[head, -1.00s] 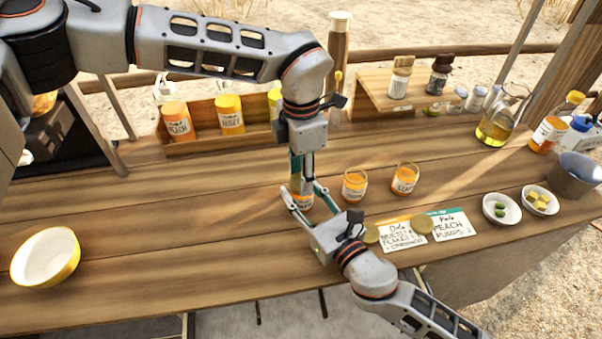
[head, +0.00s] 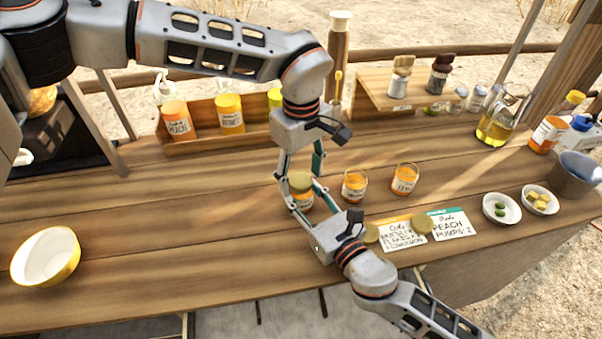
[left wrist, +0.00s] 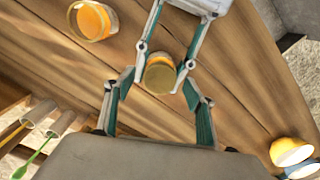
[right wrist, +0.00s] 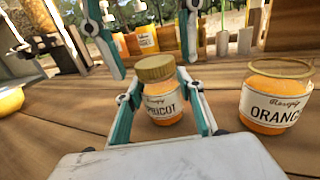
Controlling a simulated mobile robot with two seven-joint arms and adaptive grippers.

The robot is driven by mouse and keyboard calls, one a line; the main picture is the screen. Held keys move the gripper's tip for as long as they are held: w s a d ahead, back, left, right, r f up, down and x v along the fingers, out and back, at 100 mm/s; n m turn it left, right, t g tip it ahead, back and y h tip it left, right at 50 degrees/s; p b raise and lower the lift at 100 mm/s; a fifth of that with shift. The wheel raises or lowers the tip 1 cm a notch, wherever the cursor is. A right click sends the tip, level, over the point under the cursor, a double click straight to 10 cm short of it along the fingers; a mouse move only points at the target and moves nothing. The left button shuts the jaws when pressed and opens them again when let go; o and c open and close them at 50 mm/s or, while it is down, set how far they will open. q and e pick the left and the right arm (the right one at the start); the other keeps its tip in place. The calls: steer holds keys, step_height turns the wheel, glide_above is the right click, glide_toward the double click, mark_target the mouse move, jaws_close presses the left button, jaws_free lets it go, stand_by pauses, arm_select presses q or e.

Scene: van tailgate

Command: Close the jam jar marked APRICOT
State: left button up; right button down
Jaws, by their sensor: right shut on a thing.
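The APRICOT jar (right wrist: 166,112), a small glass jar of orange jam, stands upright on the wooden counter. A gold lid (right wrist: 155,69) sits level on its mouth; I cannot tell how tightly. In the head view, the jar (head: 302,202) is partly hidden by my grippers. My right gripper (right wrist: 163,108) is shut on the jar's sides, below the lid. My left gripper (head: 301,167) points down from above, its fingers spread and empty on either side of and above the lid. The left wrist view shows the lid (left wrist: 160,77) between the fingers, with nothing gripped.
The open ORANGE jar (right wrist: 277,103) and another open jar (head: 404,179) stand to the right. Two loose gold lids (head: 371,233) (head: 422,224) lie by the written cards (head: 452,226). A white-and-yellow bowl (head: 46,256) is far left.

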arm_select(q)
step_height(320, 180, up, 12)
stand_by(0.8)
arm_select(e)
steer(key=c, duration=1.2)
jaws_free()
steer(key=shift+c, duration=0.2)
steer(key=shift+s, duration=0.1)
steer(key=v, duration=1.1)
steer(key=shift+s+d, duration=0.3)
steer(key=shift+d, duration=0.05)
